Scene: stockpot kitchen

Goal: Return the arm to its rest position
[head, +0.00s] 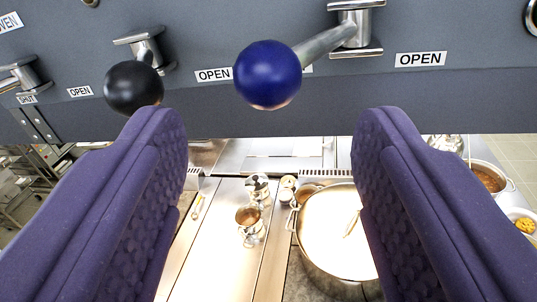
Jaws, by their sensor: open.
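My gripper (272,165) is open, with its two purple padded fingers at the left and right of the head view. Nothing is between the fingers. A blue ball knob (268,73) on a metal lever (325,46) is just above and beyond the gap, in the upper middle. A black ball knob (133,88) on another lever is near the left fingertip; I cannot tell whether they touch.
The levers are mounted on a grey panel (437,98) with OPEN and SHUT labels. Below are a steel counter (215,240), a large stockpot (334,235), a small metal pot (249,219) and, at right, a pot of brown food (490,179). A rack (28,180) stands at left.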

